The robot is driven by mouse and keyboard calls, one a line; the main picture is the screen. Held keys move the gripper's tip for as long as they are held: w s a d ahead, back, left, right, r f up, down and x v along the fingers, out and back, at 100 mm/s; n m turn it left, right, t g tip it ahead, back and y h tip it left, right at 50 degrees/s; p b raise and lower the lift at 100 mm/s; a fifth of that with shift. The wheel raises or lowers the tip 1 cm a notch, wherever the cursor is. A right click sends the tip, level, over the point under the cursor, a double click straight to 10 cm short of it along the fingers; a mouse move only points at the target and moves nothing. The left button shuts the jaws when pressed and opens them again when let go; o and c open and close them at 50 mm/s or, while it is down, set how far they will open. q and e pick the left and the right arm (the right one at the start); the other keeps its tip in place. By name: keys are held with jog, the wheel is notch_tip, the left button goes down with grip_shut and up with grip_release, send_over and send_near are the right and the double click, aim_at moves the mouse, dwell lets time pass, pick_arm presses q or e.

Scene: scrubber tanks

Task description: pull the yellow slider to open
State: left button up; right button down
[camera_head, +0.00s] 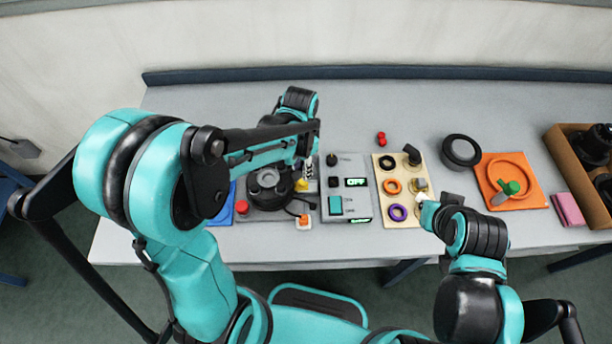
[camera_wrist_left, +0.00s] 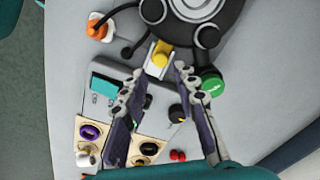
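The yellow slider (camera_head: 301,185) is a small yellow knob on a pale track, beside the round black device (camera_head: 268,187). In the left wrist view the yellow slider (camera_wrist_left: 160,57) shows just beyond my fingertips, roughly in line with the gap between them. My left gripper (camera_head: 307,168) comes down over the slider from behind. In the left wrist view its two fingers (camera_wrist_left: 160,75) are apart, with nothing clearly held; contact with the slider cannot be told. My right gripper (camera_head: 428,208) is by the front right edge of the wooden ring board; its fingers are too small to judge.
A grey control box (camera_head: 360,207) with a teal switch stands right of the slider. A wooden board (camera_head: 381,162) with several rings follows. A green button (camera_wrist_left: 211,82) is close to one left finger. An orange tray (camera_head: 489,180) and a brown bin (camera_head: 571,166) lie further right.

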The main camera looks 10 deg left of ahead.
aim_at(302, 182)
pick_arm(q)
notch_tip(302, 182, down, 6)
jog(key=shift+f+b, duration=0.2)
jog(key=shift+b, duration=0.65)
grip_shut()
